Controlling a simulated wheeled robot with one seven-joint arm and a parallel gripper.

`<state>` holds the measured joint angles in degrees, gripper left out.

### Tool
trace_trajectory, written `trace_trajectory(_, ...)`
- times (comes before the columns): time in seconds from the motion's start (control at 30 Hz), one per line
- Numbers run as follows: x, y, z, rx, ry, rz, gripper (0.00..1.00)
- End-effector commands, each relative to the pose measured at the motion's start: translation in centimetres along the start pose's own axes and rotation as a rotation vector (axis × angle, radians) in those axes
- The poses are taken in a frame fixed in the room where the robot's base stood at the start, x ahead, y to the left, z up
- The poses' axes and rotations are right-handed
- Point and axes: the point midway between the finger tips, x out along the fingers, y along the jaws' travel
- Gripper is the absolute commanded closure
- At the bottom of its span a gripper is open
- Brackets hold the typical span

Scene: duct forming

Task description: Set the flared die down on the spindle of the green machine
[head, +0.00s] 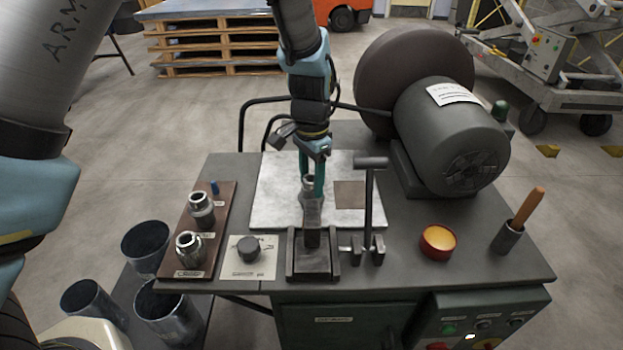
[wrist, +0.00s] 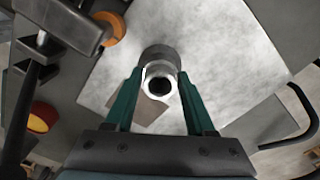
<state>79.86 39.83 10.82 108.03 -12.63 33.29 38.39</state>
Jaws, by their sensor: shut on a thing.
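My gripper (head: 312,185) has green fingers and is shut on the flared die (head: 311,211), a grey metal piece with a narrow neck and a wider lower part. In the wrist view the die (wrist: 160,62) sits between the fingertips, its round bore facing the camera. It is held upright in line with the dark spindle (head: 312,239), which rises from a block on the green machine (head: 350,316). The die's lower end hides the spindle's top, so I cannot tell whether they touch.
A lever (head: 368,205) stands close to the right of the spindle. Two metal dies stand on a wooden rack (head: 216,232) at left, beside a black knob (head: 248,249). An orange-topped round tin (head: 438,241), a wooden-handled tool (head: 526,208) and a large motor (head: 455,135) are at right.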

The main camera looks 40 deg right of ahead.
Motion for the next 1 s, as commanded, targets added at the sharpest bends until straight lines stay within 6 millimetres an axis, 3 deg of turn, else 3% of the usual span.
trace_trajectory(0.43, 0.59, -0.03, -0.04, 0.000, 0.001, -0.001, 1.00)
trace_trajectory(0.47, 0.52, -0.02, -0.04, 0.000, 0.001, -0.001, 0.42)
trace_trajectory(0.73, 0.54, -0.01, -0.02, 0.000, 0.000, 0.000, 0.11)
trace_trajectory(1.0, 0.55, 0.01, 0.02, 0.000, -0.001, 0.000, 0.10)
